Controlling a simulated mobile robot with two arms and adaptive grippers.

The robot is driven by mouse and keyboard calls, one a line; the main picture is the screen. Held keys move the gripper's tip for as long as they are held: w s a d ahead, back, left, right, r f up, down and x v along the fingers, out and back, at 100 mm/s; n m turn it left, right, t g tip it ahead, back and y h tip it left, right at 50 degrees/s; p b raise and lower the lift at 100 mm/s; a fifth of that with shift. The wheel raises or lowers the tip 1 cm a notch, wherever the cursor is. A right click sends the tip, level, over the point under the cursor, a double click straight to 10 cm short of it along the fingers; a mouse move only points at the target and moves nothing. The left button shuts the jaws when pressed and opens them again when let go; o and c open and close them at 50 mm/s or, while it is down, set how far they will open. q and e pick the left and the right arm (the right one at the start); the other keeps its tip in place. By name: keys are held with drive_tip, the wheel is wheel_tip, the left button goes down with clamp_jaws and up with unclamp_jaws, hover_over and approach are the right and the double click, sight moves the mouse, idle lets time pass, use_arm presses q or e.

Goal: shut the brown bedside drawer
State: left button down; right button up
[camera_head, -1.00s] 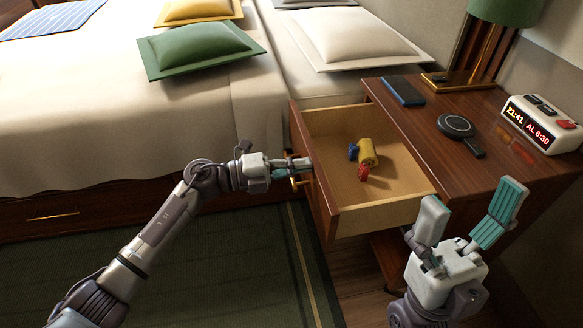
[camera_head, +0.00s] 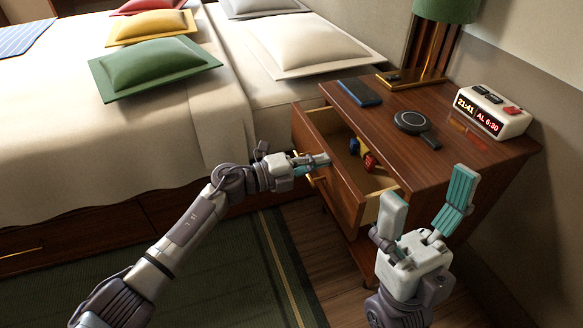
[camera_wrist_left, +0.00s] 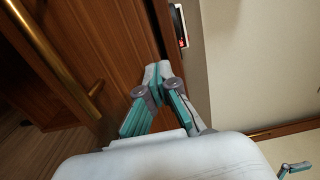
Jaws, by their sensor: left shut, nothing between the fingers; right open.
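The brown bedside drawer (camera_head: 340,186) is partly open, sticking out of the left side of the brown nightstand (camera_head: 455,165). A small toy with blue, yellow and red parts (camera_head: 363,152) lies inside it. My left gripper (camera_head: 327,159) is shut and empty, its fingertips at the upper part of the drawer front. In the left wrist view the shut fingertips (camera_wrist_left: 158,68) are close to the wooden front, beside the brass handle (camera_wrist_left: 62,52); whether they touch cannot be told. My right gripper (camera_head: 430,195) is open and empty, in front of the nightstand's near edge.
The bed (camera_head: 90,130) with pillows fills the left. A green rug (camera_head: 190,270) covers the floor.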

use_arm(q)
drive_tip(key=b+x, duration=0.1)
drive_tip(key=x, duration=0.6)
idle(0.3)
